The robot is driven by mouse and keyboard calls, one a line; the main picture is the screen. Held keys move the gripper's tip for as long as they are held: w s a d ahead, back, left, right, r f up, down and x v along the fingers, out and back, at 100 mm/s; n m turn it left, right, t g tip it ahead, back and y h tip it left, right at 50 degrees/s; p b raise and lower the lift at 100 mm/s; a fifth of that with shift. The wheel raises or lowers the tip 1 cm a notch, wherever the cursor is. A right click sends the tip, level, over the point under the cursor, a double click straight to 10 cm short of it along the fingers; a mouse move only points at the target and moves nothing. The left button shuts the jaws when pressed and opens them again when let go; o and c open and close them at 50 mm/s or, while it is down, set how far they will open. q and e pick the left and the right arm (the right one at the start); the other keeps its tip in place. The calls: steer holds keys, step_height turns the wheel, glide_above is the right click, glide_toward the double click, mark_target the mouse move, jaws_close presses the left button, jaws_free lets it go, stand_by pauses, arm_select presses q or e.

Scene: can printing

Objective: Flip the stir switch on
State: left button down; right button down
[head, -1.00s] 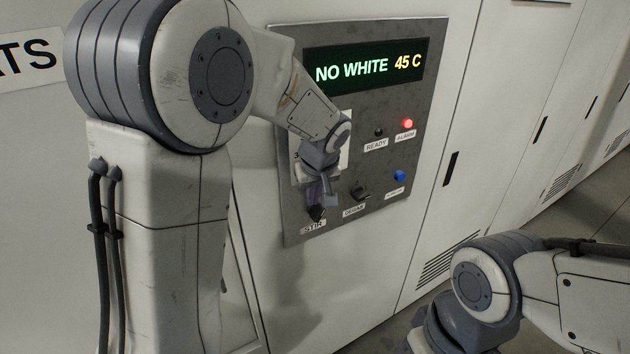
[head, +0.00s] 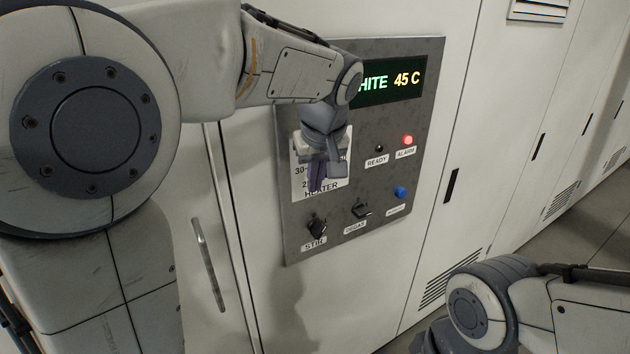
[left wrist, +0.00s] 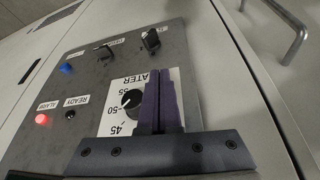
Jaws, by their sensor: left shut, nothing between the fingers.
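The stir switch (head: 316,228) is a small dark lever above the STIR label, low on the left of the grey control panel (head: 405,120). It also shows at the top of the left wrist view (left wrist: 150,40), where the panel is upside down. I cannot tell clearly which way its lever is set. My left gripper (head: 317,188) is shut and empty, its purple fingers in front of the white heater plate, above the switch and apart from it. In the left wrist view its fingers (left wrist: 158,78) lie beside the black heater dial (left wrist: 131,100). My right gripper is out of view.
The degas switch (head: 361,210) and a blue button (head: 400,193) stand right of the stir switch. The red alarm lamp (head: 408,140) is lit. The display (head: 410,80), partly hidden by my arm, reads 45 C. A cabinet handle (head: 208,262) is at left.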

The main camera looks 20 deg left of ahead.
arm_select(q)
steer(key=shift+d, duration=0.1)
